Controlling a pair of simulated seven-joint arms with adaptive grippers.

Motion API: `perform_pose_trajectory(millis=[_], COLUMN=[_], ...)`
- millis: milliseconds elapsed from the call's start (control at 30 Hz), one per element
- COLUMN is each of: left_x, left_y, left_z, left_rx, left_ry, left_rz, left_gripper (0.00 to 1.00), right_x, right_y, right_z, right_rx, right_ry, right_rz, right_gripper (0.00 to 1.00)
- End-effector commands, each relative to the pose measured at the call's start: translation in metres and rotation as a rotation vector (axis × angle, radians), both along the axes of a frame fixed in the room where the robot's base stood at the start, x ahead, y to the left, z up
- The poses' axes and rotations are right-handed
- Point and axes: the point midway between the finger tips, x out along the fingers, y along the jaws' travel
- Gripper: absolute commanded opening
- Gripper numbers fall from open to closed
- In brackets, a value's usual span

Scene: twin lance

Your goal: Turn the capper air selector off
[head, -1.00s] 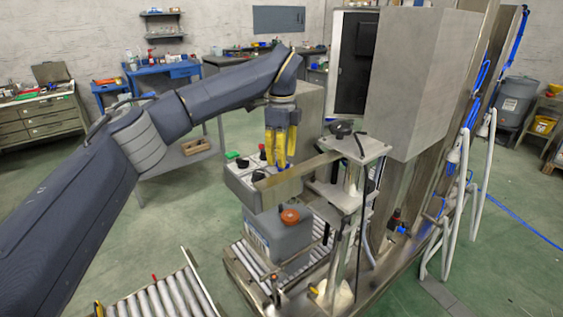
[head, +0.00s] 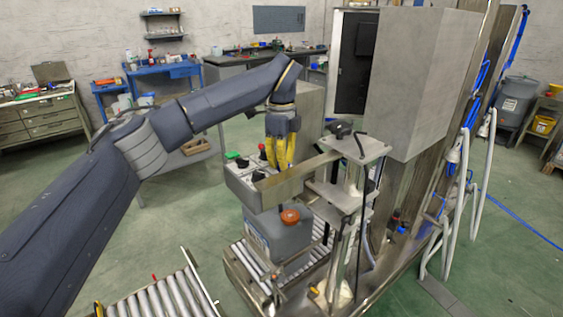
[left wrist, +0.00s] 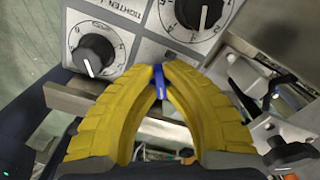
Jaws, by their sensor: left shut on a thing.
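The control box (head: 240,180) with dark knobs stands beside the capping frame in the head view. My left gripper (head: 280,163), with yellow fingers, points down at the box's far right side. In the left wrist view its fingertips (left wrist: 160,84) are closed around a narrow blue lever (left wrist: 158,76) on the panel's lower edge. The selector's own label cannot be seen. My right gripper is not in view.
A grey canister (head: 275,235) with an orange cap stands on the roller conveyor under a metal bar (head: 290,178). The capping frame's plates (head: 350,145) rise close to the right of the gripper. A large grey cabinet (head: 415,80) stands behind them.

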Motion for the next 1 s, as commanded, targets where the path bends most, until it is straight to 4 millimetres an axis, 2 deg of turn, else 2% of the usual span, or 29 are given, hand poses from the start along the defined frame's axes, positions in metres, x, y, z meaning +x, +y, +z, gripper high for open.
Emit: perform_pose_trajectory(millis=[467, 1000], left_x=[0.0007, 0.0019], left_y=[0.0003, -0.0011], left_z=[0.0006, 0.0006], left_rx=[0.001, 0.002], left_ry=[-0.002, -0.001], left_rz=[-0.072, -0.543], left_gripper=[0.0, 0.0], right_x=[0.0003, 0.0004], right_y=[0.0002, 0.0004], right_z=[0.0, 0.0], right_rx=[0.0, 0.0], right_ry=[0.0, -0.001], right_rz=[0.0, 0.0], right_gripper=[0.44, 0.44])
